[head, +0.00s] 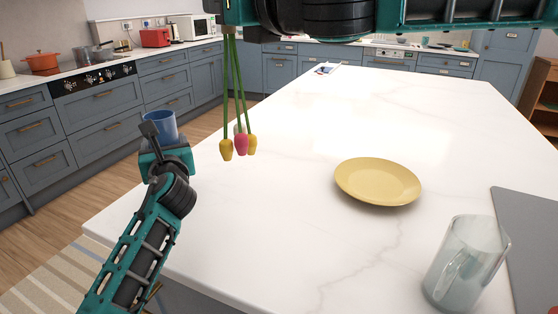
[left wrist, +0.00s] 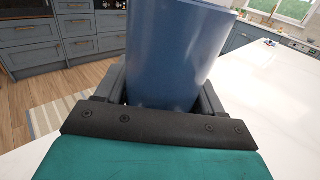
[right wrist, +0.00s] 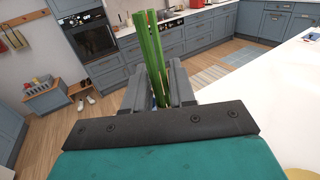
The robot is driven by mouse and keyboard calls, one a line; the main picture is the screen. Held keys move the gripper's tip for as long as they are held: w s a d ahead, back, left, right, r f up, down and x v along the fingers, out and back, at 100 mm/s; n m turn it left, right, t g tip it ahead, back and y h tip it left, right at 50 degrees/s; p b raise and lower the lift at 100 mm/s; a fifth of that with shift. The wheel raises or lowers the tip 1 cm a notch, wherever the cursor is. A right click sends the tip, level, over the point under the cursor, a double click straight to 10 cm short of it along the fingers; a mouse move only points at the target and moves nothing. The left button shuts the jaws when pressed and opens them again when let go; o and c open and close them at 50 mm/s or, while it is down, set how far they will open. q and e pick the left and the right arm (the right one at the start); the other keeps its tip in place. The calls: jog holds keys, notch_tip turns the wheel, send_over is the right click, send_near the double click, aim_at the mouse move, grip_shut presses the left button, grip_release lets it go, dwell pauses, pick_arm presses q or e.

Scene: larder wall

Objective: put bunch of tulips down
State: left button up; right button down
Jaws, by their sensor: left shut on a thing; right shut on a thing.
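The bunch of tulips (head: 240,143) hangs heads down in the head view, with yellow and pink blooms and long green stems. Its stems (right wrist: 150,52) are between the fingers of my right gripper (right wrist: 158,90), which is shut on them. In the head view my right gripper (head: 229,30) is at the top, mostly cut off by the frame edge. My left gripper (head: 160,140) is shut on a blue cup (head: 161,126), held upright at the left edge of the island. The cup (left wrist: 172,50) fills the middle of the left wrist view. The blooms are right of the cup and apart from it.
The white marble island (head: 290,215) has wide free room in the middle and at the back. A yellow plate (head: 378,181) lies right of centre. A glass jug (head: 465,262) and a grey mat (head: 530,240) are at the near right.

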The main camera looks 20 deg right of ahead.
jog(key=n+y, duration=0.1)
jog(key=r+n+g+y, duration=0.1)
jog(key=y, duration=0.1)
jog(key=shift+s+d+r, duration=0.1)
jog(key=shift+s, duration=0.05)
jog(key=s+d+f+n+g+y, duration=0.5)
jog(key=s+n+g+y, duration=0.1)
jog(key=n+g+y, duration=0.15)
notch_tip(320, 180, down, 10)
jog(key=shift+s+a+r+m, duration=0.2)
jog(key=shift+s+m, duration=0.1)
jog(key=shift+m, duration=0.05)
jog(key=shift+f, duration=0.1)
jog(key=c, duration=1.4)
grip_release()
jog(key=shift+f, duration=0.1)
jog(key=o, duration=0.5)
jog(key=shift+c, duration=0.2)
